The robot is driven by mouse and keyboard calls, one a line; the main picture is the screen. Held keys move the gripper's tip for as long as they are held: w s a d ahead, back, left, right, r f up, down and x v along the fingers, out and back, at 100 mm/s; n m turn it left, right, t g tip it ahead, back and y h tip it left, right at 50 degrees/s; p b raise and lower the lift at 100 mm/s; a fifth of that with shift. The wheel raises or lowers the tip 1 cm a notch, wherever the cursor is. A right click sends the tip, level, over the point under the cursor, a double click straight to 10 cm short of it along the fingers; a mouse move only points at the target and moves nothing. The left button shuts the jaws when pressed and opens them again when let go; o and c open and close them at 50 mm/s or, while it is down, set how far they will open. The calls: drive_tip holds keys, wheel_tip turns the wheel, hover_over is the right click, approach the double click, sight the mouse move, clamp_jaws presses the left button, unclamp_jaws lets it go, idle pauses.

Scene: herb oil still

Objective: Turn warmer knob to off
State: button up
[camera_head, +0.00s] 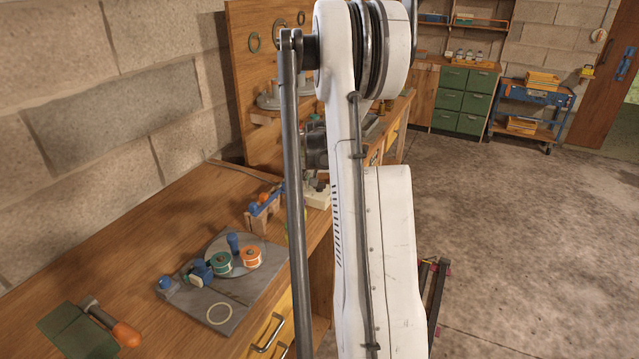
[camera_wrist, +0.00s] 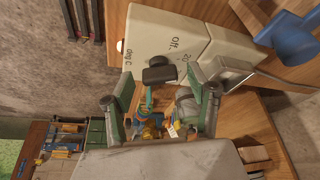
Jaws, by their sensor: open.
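The warmer (camera_wrist: 155,30) is a cream box in the wrist view, printed with "Off", "20" and "deg C". Its dark knob (camera_wrist: 159,74) stands out from the face near the picture's middle, below the "Off" print. Which mark the knob points to cannot be told. My gripper (camera_wrist: 160,82) is open, with one finger to each side of the knob and visible gaps between. How far the fingertips are from the knob in depth is unclear. In the head view, part of a cream box, likely the warmer (camera_head: 318,197), shows behind my arm, which hides most of it.
A blue object (camera_wrist: 290,42) is at the right in the wrist view. On the wooden bench (camera_head: 130,225) are a grey board with spools (camera_head: 222,264) and an orange-handled tool (camera_head: 124,333). Open floor lies right.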

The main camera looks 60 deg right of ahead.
drive_tip(key=c, duration=1.1)
drive_tip(key=shift+f, duration=0.1)
drive_tip(key=shift+c, duration=0.2)
drive_tip(key=n+t+y+b, duration=0.1)
drive_tip(key=n+b, duration=0.2)
drive_tip(key=n, duration=0.1)
drive_tip(key=shift+s+d+f+n, duration=0.1)
drive_tip(key=shift+n, duration=0.2)
drive_tip(key=n+y+b, duration=0.1)
drive_tip(key=n, duration=0.1)
drive_tip(key=n+t+y+b, duration=0.1)
drive_tip(key=n+b, duration=0.1)
drive_tip(key=n, duration=0.1)
drive_tip(key=shift+d+n, duration=0.1)
drive_tip(key=shift+n, duration=0.5)
drive_tip(key=shift+y, duration=0.3)
drive_tip(key=o, duration=1.1)
